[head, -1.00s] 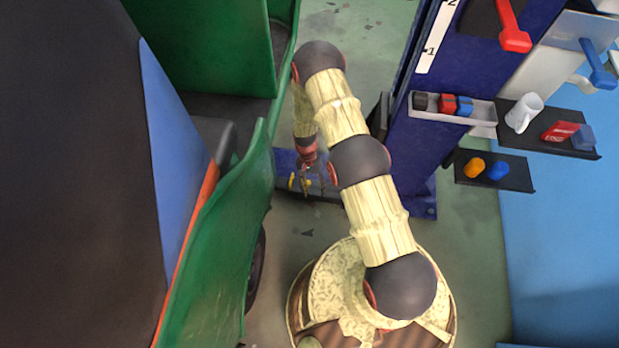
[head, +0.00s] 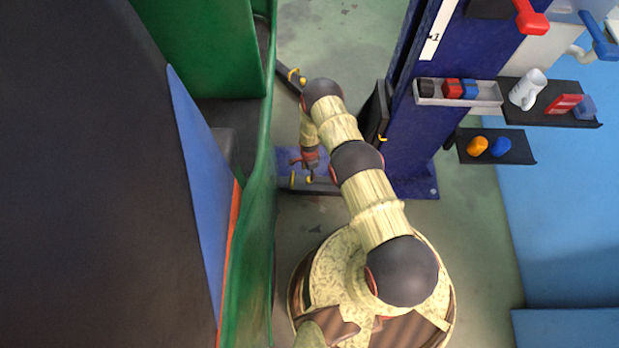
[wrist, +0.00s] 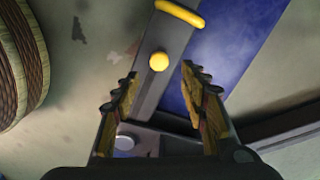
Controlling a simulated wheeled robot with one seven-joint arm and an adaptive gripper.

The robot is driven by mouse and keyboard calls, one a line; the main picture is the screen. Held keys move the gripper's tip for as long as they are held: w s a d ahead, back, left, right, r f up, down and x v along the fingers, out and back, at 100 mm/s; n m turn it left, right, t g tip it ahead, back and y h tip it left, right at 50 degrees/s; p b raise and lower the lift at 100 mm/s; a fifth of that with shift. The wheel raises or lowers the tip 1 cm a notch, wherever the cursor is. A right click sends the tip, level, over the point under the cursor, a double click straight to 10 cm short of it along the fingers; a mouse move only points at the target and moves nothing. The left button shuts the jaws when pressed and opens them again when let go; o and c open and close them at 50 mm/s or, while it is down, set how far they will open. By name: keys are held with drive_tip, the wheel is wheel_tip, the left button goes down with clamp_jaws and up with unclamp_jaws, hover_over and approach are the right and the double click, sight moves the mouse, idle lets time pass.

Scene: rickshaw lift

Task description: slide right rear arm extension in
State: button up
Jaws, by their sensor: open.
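The lift arm extension (wrist: 150,88) is a dark grey bar with a round yellow knob (wrist: 158,61) and a yellow end piece (wrist: 180,13) in the wrist view. My gripper (wrist: 160,73) is open, with one finger on each side of the bar near the knob. I cannot tell whether either finger touches it. In the head view my gripper (head: 308,172) points down beside the blue lift post (head: 425,140), low near the floor. Small yellow parts (head: 309,179) show there, and the bar is mostly hidden by my arm.
The green rickshaw (head: 255,200) stands close on the left. The post's blue base plate (head: 415,188) lies on the floor. Another dark arm with a yellow end (head: 292,75) shows farther back. Shelves with a mug (head: 527,89) and small items stick out at right.

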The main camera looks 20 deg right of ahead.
wheel_tip(320, 180, down, 8)
drive_tip(key=b, duration=0.3)
drive_tip(key=shift+r, duration=0.1)
drive_tip(key=c, duration=0.3)
drive_tip(key=c, duration=0.8)
clamp_jaws()
